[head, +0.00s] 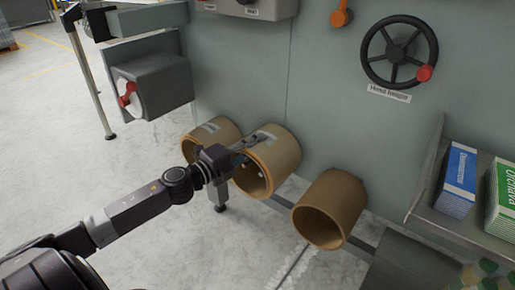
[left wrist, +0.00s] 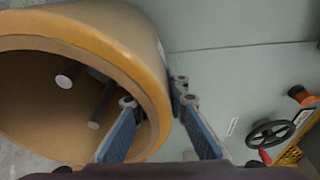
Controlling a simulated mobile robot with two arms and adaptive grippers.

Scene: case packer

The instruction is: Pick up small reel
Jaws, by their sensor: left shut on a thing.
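Three brown, open-ended reels sit in a row low along the green-grey machine: a left reel (head: 203,133), a middle reel (head: 281,152) and a right reel (head: 338,193). My left gripper (head: 246,152) is at the middle reel, shut on the wall of its near rim. In the left wrist view this reel (left wrist: 145,45) fills the left side. One finger of the gripper (left wrist: 157,98) is inside the rim and the other outside. Two round pegs show inside the reel. I cannot tell whether the reel is clear of its support. My right gripper is out of view.
The machine panel (head: 330,105) stands close behind the reels. A black handwheel (head: 394,60) is above right. A metal shelf (head: 440,218) with blue and green boxes juts out at right. A grey box with a red handle (head: 165,82) is upper left. Open floor (head: 60,150) lies left.

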